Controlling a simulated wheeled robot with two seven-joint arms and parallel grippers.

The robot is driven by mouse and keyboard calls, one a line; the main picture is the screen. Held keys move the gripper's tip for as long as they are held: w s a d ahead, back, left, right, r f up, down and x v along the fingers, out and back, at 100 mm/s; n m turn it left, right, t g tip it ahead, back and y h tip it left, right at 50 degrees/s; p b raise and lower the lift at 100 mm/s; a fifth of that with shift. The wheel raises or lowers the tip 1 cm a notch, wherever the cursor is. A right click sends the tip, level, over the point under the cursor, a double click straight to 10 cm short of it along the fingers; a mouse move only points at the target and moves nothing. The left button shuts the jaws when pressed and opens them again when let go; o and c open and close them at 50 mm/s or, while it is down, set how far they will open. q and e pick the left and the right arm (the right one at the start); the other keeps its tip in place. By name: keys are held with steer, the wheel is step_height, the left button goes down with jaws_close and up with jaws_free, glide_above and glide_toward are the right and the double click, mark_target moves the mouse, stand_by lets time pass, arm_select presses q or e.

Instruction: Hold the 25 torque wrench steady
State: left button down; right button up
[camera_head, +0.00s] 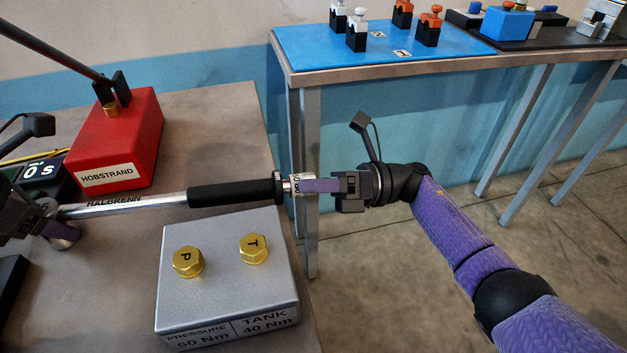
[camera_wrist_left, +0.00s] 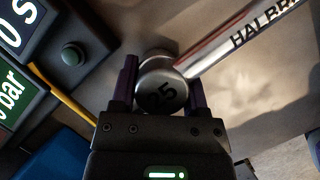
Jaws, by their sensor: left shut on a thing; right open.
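The torque wrench (camera_head: 236,192) has a chrome shaft marked HALBRENN and a black grip, and lies level across the bench. My left gripper (camera_head: 62,230) is shut on this head, with a purple finger on each side in the left wrist view (camera_wrist_left: 160,88). My right gripper (camera_head: 312,186) is open at the grip's far end, its purple finger overlapping the silver scaled collar (camera_head: 295,184). The picture does not show whether it touches the collar.
A grey block (camera_head: 215,300) with gold hex fittings P (camera_head: 188,262) and T (camera_head: 254,248) stands in front of the wrench. A red HOBSTRAND block (camera_head: 118,142) and a display reading 0 s (camera_head: 42,172) stand behind. A blue-topped table (camera_head: 370,52) stands back right.

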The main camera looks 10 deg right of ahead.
steer(key=d+f, duration=0.1)
steer(key=d, duration=1)
steer(key=shift+s+d+f, duration=0.15)
steer(key=shift+d+f, duration=0.05)
steer(key=shift+f, duration=0.2)
arm_select(q)
jaws_free()
